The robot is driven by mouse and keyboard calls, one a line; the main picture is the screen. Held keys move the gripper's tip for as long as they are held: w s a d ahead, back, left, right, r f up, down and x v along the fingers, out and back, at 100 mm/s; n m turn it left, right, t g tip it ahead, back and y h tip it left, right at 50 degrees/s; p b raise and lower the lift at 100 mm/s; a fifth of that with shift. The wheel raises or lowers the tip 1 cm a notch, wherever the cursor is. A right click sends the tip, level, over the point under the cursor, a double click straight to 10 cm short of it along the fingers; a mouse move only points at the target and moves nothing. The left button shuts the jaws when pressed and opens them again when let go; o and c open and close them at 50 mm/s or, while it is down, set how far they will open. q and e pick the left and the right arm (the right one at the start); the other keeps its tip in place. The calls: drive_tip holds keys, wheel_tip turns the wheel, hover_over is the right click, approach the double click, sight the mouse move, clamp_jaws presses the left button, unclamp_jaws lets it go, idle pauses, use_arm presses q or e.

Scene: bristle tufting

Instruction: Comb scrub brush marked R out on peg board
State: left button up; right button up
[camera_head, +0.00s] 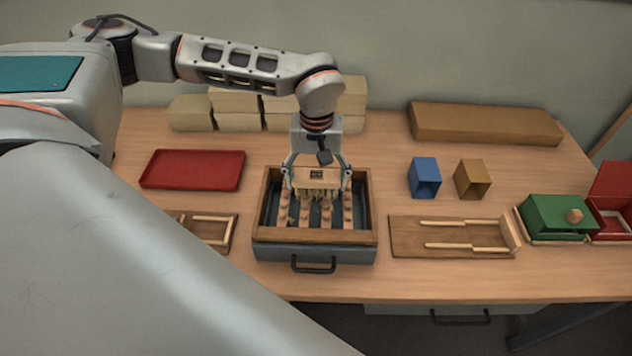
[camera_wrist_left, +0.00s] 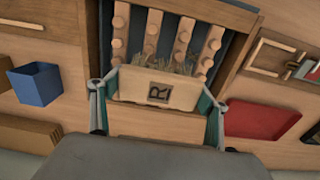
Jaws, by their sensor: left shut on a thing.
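The scrub brush marked R (camera_head: 316,174) has a pale wooden block with a dark R label and straw-coloured bristles hanging below. My left gripper (camera_head: 317,177) is shut on the block, one finger at each end, and holds it upright over the back of the peg board (camera_head: 327,236). The peg board has rows of round wooden pegs on pale strips inside a wooden frame. In the left wrist view the brush (camera_wrist_left: 157,89) sits between the fingers, and its bristles overlap the near ends of the peg rows (camera_wrist_left: 150,35). I cannot tell how deep they reach. My right gripper is not in view.
A red tray (camera_head: 193,169) lies left of the frame. A blue box (camera_head: 424,177) and a tan box (camera_head: 472,179) stand to the right, behind a wooden rail board (camera_head: 405,236). A green box (camera_head: 552,217) is further right. Cream blocks (camera_head: 190,113) line the back.

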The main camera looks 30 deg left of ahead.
use_arm(q)
drive_tip(key=shift+s+d+p, duration=0.2)
drive_tip(key=shift+s+p, duration=0.1)
drive_tip(key=shift+s, duration=0.05)
idle(1.0)
drive_tip(key=shift+s+d, duration=1.05)
drive_tip(key=shift+s, duration=0.7)
drive_tip(key=shift+w+a, duration=2.1)
drive_tip(key=shift+w, duration=1.45)
wheel_tip(320, 180, up, 6)
drive_tip(key=shift+o, duration=1)
drive_tip(key=shift+c, duration=0.5)
drive_tip(key=shift+d, duration=0.1)
